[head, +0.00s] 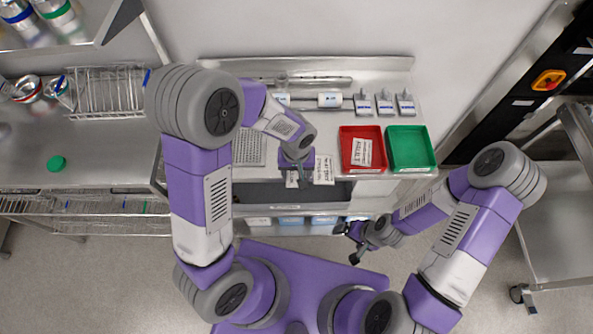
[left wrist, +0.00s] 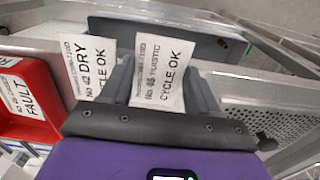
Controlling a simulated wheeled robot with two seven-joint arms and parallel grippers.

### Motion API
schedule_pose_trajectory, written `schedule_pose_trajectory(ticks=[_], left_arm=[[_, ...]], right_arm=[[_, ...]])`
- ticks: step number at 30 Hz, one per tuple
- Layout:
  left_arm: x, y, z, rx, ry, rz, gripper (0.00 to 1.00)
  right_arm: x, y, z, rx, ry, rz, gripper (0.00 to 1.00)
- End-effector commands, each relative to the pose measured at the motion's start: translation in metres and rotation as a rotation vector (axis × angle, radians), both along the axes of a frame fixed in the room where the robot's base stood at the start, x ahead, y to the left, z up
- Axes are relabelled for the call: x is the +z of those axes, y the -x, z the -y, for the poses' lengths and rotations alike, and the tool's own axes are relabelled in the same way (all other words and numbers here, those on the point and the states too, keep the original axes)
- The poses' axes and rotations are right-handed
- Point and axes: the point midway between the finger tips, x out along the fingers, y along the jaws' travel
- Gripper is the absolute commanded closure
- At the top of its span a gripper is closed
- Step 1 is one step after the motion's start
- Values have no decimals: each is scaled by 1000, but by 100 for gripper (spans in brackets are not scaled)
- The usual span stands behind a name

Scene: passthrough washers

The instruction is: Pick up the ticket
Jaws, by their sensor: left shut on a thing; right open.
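A white ticket printed "PLASTIC CYCLE OK" (left wrist: 160,72) lies between the fingers of my left gripper in the left wrist view. My left gripper (head: 298,182) is shut on this ticket, at the front edge of the counter. In the head view, part of the ticket (head: 291,180) shows beside the fingers. A second white ticket, "DRY CYCLE OK" (left wrist: 90,66), is beside it, outside the fingers; it also shows in the head view (head: 324,169). My right gripper (head: 345,244) is open and empty, lower right of the left gripper in the head view.
A red tray (head: 376,132) holding a "FAULT" ticket (head: 361,152) and a green tray (head: 410,148) stand on the counter to the right. Several small labelled items (head: 384,104) and a bar line the back.

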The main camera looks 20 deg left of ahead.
Motion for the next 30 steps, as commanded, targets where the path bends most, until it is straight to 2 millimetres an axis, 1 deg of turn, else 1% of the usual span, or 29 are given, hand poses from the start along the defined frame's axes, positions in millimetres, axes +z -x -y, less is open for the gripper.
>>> schedule_pose_trajectory(ticks=[5, 8, 15, 19, 21, 24, 30], left_arm=[[5, 0, 0, 0, 0, 2, 67], [22, -1, 0, 1, 2, 5, 67], [72, -1, 0, 1, 1, 7, 67], [91, -1, 0, 0, 0, 4, 67], [97, -1, 0, 0, -1, 3, 67], [102, 0, 0, 0, 0, 2, 67], [102, 0, 0, 0, -1, 1, 67]], right_arm=[[4, 0, 0, 0, 0, 0, 10], [6, 0, 0, 0, 0, 0, 10], [15, 0, 0, 0, 0, 0, 10], [17, 0, 0, 0, 0, 0, 10], [18, 0, 0, 0, 0, 0, 10], [18, 0, 0, 0, 0, 0, 10], [18, 0, 0, 0, 0, 0, 10]])
